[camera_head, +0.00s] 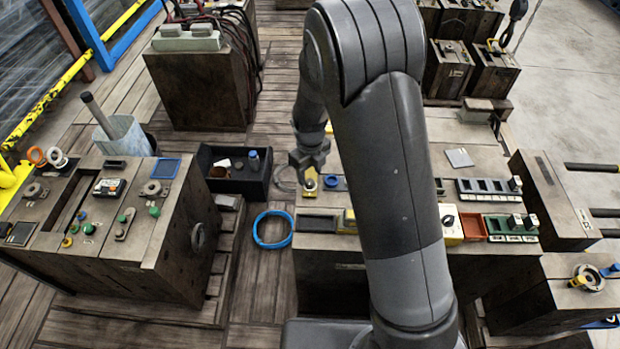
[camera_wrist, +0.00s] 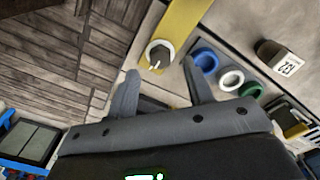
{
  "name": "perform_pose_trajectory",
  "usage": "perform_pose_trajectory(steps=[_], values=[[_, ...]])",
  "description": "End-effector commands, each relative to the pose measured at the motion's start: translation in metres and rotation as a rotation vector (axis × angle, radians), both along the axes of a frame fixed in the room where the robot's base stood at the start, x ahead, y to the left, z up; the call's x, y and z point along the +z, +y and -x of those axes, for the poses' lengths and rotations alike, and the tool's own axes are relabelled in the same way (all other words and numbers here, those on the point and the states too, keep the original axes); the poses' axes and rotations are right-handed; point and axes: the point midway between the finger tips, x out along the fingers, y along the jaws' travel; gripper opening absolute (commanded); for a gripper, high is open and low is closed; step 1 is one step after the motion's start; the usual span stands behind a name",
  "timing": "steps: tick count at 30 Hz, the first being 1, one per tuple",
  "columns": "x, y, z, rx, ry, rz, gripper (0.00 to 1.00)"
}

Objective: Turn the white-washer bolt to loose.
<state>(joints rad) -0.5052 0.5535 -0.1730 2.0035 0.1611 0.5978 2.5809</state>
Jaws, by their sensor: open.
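In the wrist view a dark bolt head (camera_wrist: 159,54) with a pale line on it sits in a white washer (camera_wrist: 148,58) on a yellow plate (camera_wrist: 186,20). My gripper (camera_wrist: 159,66) is open and empty, its two fingers spread just short of the bolt, one to each side in the picture. I cannot tell the height of the fingertips above it. In the head view my gripper (camera_head: 309,164) is over the yellow plate (camera_head: 309,190) at the bench's left end; the bolt is too small to make out clearly there.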

Motion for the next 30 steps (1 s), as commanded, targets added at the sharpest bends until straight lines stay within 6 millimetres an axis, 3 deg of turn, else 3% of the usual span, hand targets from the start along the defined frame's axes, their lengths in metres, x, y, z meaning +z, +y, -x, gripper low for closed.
perform_pose_trajectory(steps=[6,18,30], values=[[-0.028,0.0,0.0,0.0,0.001,0.0,0.47],[-0.035,0.0,0.0,0.001,-0.001,-0.001,0.46],[-0.035,0.0,0.0,0.001,-0.001,-0.001,0.13]])
